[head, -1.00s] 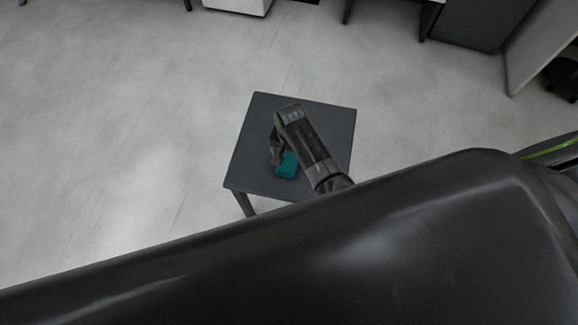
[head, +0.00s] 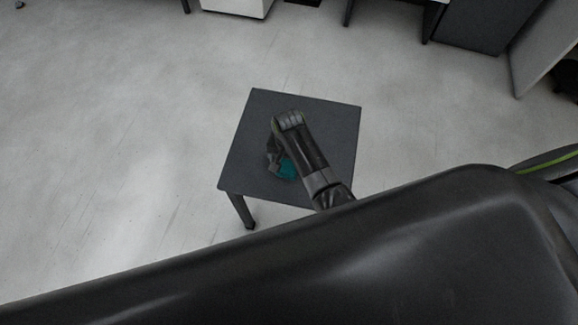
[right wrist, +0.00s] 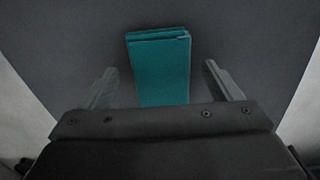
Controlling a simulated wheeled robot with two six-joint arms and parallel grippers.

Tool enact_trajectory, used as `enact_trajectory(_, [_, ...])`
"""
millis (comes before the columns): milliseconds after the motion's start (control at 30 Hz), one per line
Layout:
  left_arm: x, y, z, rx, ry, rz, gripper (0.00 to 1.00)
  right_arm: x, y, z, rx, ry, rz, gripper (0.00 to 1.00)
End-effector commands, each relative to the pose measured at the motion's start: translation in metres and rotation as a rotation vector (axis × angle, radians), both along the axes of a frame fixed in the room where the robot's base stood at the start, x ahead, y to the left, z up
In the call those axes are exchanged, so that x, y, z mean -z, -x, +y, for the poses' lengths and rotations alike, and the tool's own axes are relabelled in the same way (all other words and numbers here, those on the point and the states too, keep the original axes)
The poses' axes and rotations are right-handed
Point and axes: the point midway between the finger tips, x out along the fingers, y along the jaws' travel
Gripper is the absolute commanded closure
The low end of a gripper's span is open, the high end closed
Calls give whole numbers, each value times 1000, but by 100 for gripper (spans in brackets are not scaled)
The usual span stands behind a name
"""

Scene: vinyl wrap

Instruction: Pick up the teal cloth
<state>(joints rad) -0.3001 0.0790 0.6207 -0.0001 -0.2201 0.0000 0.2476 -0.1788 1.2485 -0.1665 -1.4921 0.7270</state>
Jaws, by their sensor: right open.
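The teal cloth (head: 288,169) is folded into a small block and lies on the dark square table (head: 240,165). It also shows in the right wrist view (right wrist: 160,68), between the two fingers. My right gripper (head: 275,166) is open and over the cloth, with one finger on each side and a gap to each. In the right wrist view my right gripper (right wrist: 160,84) holds nothing. The gripper and arm hide part of the cloth in the head view. My left gripper is not in view.
The tabletop around the cloth is bare. Pale floor surrounds the table. A white cabinet (head: 238,7) and a dark cabinet (head: 488,22) stand at the far edge, well away from the table.

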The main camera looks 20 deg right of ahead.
Motion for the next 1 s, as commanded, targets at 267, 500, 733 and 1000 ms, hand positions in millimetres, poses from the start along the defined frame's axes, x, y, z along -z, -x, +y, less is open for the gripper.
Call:
enact_trajectory(267, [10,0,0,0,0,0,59,9,0,0,0,-1,1,15])
enact_trajectory(500, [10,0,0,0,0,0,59,8,1,0,0,-1,1,32])
enact_trajectory(733, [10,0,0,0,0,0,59,8,0,0,0,-1,1,63])
enact_trajectory(1000, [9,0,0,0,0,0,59,8,0,0,0,-1,1,64])
